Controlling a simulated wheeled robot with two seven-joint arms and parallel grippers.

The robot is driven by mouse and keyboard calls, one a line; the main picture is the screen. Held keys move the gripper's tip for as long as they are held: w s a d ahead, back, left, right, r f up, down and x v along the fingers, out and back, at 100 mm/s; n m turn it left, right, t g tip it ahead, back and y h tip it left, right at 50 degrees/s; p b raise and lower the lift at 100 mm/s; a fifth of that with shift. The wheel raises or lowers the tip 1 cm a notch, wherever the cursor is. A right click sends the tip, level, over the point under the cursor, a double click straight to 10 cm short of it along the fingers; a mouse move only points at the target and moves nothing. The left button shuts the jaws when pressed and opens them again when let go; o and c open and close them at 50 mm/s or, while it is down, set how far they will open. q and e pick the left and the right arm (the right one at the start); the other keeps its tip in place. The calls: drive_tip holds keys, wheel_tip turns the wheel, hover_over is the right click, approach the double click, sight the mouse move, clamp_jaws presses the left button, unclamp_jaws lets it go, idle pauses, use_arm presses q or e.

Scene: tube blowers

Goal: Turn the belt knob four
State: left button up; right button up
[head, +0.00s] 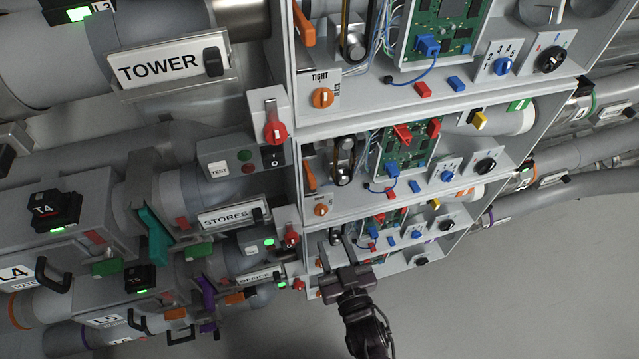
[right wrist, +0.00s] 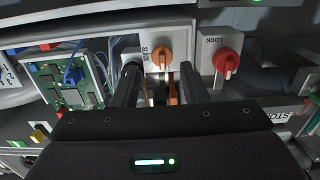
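Orange belt knobs with white pointers show on the panels: the top one (head: 322,98) has a TIGHT label, and a smaller one (head: 320,210) is on the middle panel. In the right wrist view, an orange knob (right wrist: 160,57) on a white plate with a partly readable label lies between and just beyond my fingertips. My right gripper (head: 340,250) is at the lowest visible panel in the head view. Its fingers are apart with nothing held, as the right wrist view (right wrist: 158,80) shows. Contact with the knob cannot be told. My left gripper is not in view.
A red LOCK knob (right wrist: 227,63) sits close right of the orange knob in the right wrist view. A green circuit board (right wrist: 75,85) is at left. Grey tubes and labelled boxes, such as TOWER (head: 160,66), fill the head view's left. Floor at lower right (head: 530,290) is clear.

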sight(323, 215)
drive_tip(key=w, duration=0.1)
drive_tip(key=w+a+r, duration=0.1)
drive_tip(key=w, duration=0.1)
drive_tip(key=w+p, duration=0.1)
drive_tip(key=shift+w+a+r, duration=0.15)
drive_tip(key=shift+a+r, duration=0.1)
drive_tip(key=shift+r, duration=0.1)
drive_tip(key=shift+p+x, duration=0.3)
drive_tip(key=shift+x, duration=1.1)
drive_tip(key=shift+f, duration=0.2)
drive_tip(key=c, duration=0.7)
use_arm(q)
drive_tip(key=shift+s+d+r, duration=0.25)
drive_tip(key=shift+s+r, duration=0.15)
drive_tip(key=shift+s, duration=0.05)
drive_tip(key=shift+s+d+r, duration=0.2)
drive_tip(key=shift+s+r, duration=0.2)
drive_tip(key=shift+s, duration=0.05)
